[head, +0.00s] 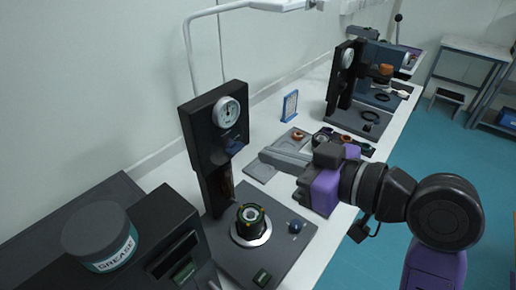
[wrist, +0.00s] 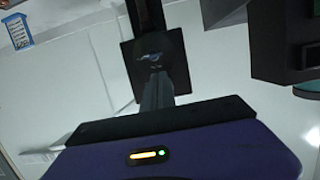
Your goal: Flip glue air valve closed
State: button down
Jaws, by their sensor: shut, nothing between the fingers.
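A black dispensing station (head: 185,125) with a round white pressure gauge (head: 227,111) stands at the front of the bench. A small blue lever (head: 235,148) is on its head below the gauge; I take it to be the air valve. In the wrist view a blue part (wrist: 149,56) shows on a dark panel just beyond my fingertips. Whether they touch it, and the lever's exact angle, I cannot tell. My gripper (head: 264,155) is shut and empty, its fingers pointing left at the station, a little right of the column. It also shows in the wrist view (wrist: 157,82).
A grease tub (head: 100,238) sits on a dark box at front left. A round ringed part (head: 251,223) and a blue knob (head: 295,226) are on the station's base. A blue-framed card (head: 290,105) and a second gauge station (head: 346,75) stand further back.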

aim_at(235, 148)
jog(key=p+x, duration=0.2)
jog(key=x, duration=0.7)
jog(key=shift+a+f+b, duration=0.1)
jog(key=shift+f+b, duration=0.1)
jog(key=shift+b, duration=0.25)
jog(key=shift+n, duration=0.3)
jog(key=shift+b, duration=0.3)
